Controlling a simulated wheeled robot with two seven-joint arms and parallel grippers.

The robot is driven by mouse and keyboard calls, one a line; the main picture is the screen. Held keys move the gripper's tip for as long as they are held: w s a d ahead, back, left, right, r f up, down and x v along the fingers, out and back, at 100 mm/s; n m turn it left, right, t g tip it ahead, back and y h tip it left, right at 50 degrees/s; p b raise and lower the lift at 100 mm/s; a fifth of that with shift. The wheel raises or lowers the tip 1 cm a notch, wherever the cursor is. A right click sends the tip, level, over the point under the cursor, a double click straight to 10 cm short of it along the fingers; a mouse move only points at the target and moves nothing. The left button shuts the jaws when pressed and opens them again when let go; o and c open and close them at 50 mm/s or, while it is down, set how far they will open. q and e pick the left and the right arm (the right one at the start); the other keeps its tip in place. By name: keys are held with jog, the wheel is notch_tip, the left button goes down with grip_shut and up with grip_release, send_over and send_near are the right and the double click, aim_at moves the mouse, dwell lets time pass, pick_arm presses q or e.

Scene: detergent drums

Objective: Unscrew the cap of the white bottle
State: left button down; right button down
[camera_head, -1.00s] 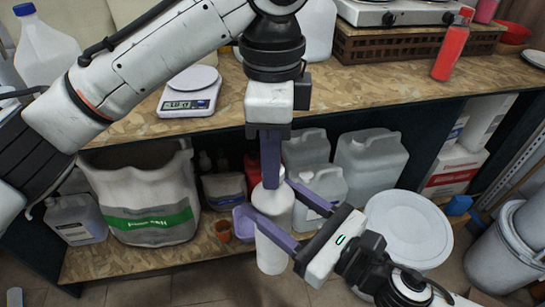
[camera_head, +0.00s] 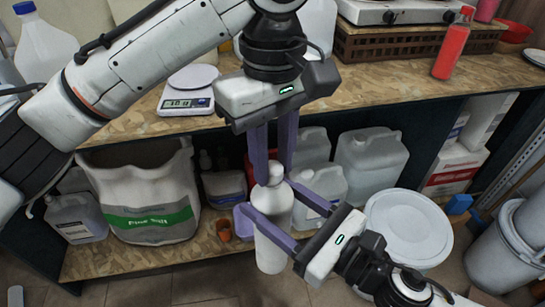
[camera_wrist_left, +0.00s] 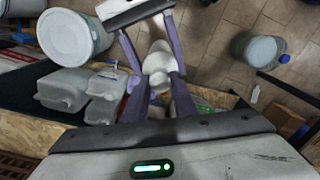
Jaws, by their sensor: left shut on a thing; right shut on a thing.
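The white bottle (camera_head: 273,232) stands upright in front of the lower shelf, held off the floor as far as I can tell. My right gripper (camera_head: 271,222) comes from the lower right and is shut on the bottle's body. My left gripper (camera_head: 273,176) points straight down from above and is shut on the cap (camera_head: 275,171) at the bottle's top. In the left wrist view the bottle (camera_wrist_left: 158,60) lies between the purple fingers. The cap's lower edge and threads are hidden, so I cannot tell whether it is loose.
The wooden worktop (camera_head: 395,92) with a kitchen scale (camera_head: 188,102) is behind my left arm. Below it are a white sack (camera_head: 146,200) and several jugs (camera_head: 370,160). A white-lidded bucket (camera_head: 408,228) stands right of the bottle. The floor in front is clear.

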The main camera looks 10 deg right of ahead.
pick_arm(q)
jog(key=n, duration=0.4)
jog(key=shift+w+a, duration=0.1)
jog(key=shift+a, duration=0.05)
jog(key=shift+r, duration=0.15)
jog(key=shift+r, duration=1)
